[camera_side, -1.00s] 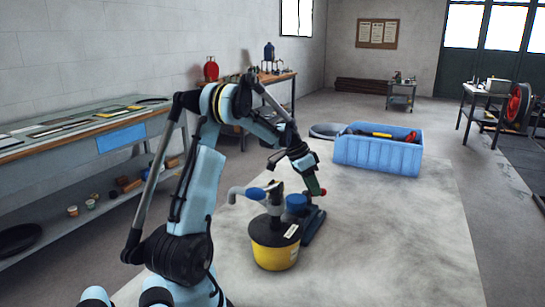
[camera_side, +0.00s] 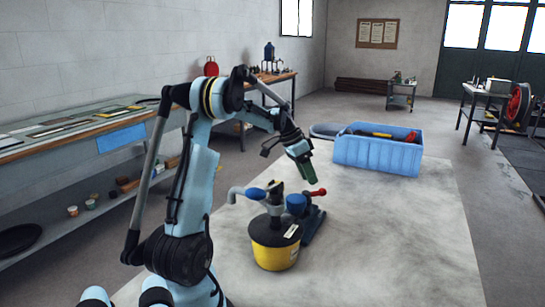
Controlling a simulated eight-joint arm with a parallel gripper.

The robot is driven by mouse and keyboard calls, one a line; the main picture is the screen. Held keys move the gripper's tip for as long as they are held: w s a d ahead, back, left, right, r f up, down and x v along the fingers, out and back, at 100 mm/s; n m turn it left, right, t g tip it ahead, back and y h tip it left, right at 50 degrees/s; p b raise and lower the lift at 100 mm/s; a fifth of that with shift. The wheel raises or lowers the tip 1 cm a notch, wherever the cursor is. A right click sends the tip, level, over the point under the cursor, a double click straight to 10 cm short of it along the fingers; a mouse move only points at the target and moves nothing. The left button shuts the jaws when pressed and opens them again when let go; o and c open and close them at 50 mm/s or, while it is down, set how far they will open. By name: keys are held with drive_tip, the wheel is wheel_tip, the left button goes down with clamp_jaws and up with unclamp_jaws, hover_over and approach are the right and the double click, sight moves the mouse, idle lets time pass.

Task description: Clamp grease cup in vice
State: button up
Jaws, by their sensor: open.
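A blue vice (camera_side: 313,224) stands on the pale floor, partly hidden behind a yellow tub. A lever with a red knob (camera_side: 318,192) points to the right at its top. A blue round part (camera_side: 296,203) shows just left of the lever; I cannot tell whether it belongs to the vice. I cannot make out a grease cup for certain. My gripper (camera_side: 309,174) has green fingers, points down and hangs just above the red knob, apart from it. It is open, and I see nothing held in it.
The yellow tub (camera_side: 274,255) with a black top stands in front of the vice, with a grey spout (camera_side: 238,193) above it. A blue crate (camera_side: 377,153) holding tools stands behind to the right. A workbench (camera_side: 70,135) runs along the left wall.

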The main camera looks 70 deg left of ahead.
drive_tip(key=v, duration=0.7)
drive_tip(key=shift+r, duration=0.3)
drive_tip(key=shift+a, duration=0.1)
